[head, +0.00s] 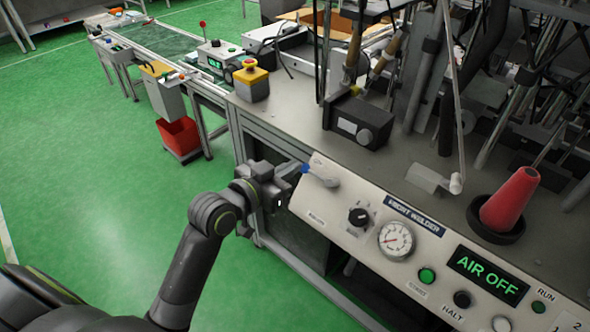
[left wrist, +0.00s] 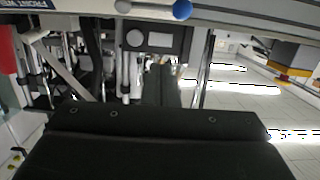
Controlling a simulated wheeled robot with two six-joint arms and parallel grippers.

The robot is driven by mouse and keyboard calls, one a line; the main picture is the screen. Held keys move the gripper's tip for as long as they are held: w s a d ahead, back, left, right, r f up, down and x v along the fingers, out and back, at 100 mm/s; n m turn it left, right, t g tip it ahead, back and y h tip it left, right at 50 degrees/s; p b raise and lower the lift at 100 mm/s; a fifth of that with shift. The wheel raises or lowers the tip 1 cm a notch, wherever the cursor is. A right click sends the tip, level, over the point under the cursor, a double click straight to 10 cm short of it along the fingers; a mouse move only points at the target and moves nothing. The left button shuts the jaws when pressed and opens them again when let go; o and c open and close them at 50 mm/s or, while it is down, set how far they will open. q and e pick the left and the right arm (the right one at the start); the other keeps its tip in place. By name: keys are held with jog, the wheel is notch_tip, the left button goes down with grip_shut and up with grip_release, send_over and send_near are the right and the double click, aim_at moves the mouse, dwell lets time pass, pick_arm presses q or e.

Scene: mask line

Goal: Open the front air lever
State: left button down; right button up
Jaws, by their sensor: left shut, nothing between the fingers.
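The front air lever (head: 325,178) is a pale grey handle with a blue ball knob (head: 305,168), at the left end of the machine's slanted front panel (head: 318,205). In the left wrist view the lever (left wrist: 150,8) and its blue knob (left wrist: 182,9) show at the top edge. My left gripper (head: 290,178) is shut and empty, just left of the blue knob. Whether it touches the knob I cannot tell. The green display (head: 487,275) reads "AIR OFF". My right gripper is out of view.
The panel also carries a black rotary knob (head: 359,216), a pressure gauge (head: 396,240) and a green button (head: 427,276). A red cone (head: 510,199) and a yellow-grey emergency stop box (head: 251,82) stand on the bench. Open green floor (head: 90,180) lies to the left.

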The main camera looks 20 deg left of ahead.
pick_arm(q)
send_over(312, 172)
jog(key=shift+f, duration=0.65)
jog(key=f, duration=0.3)
jog(key=shift+s+a, duration=0.15)
jog(key=shift+s, duration=0.25)
jog(key=shift+s+f, duration=0.25)
jog(key=shift+f, duration=0.1)
jog(key=shift+a, duration=0.1)
